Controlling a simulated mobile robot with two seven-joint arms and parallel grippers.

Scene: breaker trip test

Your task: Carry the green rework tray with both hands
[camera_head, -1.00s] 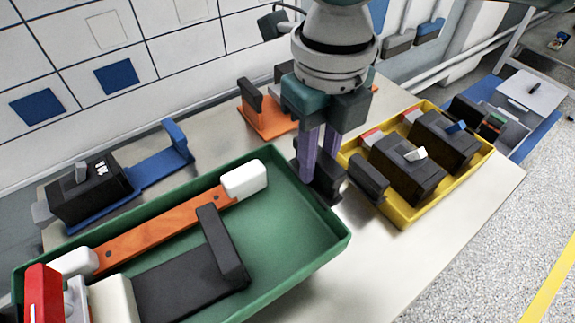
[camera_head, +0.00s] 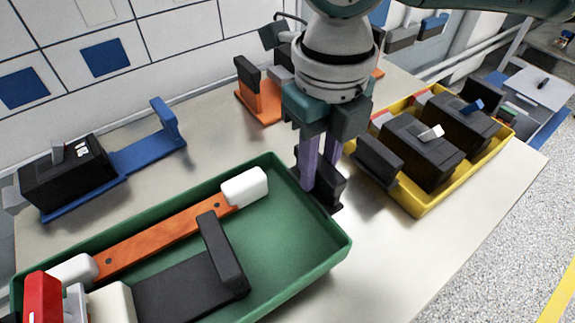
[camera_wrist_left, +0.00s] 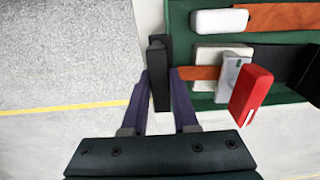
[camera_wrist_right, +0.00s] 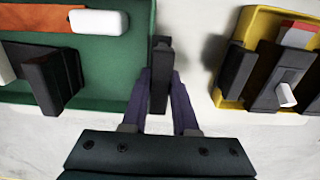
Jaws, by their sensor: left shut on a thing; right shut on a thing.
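The green rework tray (camera_head: 300,215) lies at the lower left of the head view. It holds an orange bar (camera_head: 165,232) with white end blocks, a black angled piece (camera_head: 185,288), and a red part (camera_head: 42,296). My right gripper (camera_head: 317,185) points down and is shut on the black handle (camera_wrist_right: 160,75) at the tray's right end. In the left wrist view, my left gripper (camera_wrist_left: 159,85) is shut on the black handle (camera_wrist_left: 158,62) at the tray's other end, beside the red part. My left gripper is outside the head view.
A yellow tray (camera_head: 420,205) with black breakers stands close to the right of my right gripper. A black breaker (camera_head: 65,178) on a blue fixture (camera_head: 148,155) and an orange fixture (camera_head: 262,105) stand behind the tray. The table (camera_head: 385,265) is bare at the front right.

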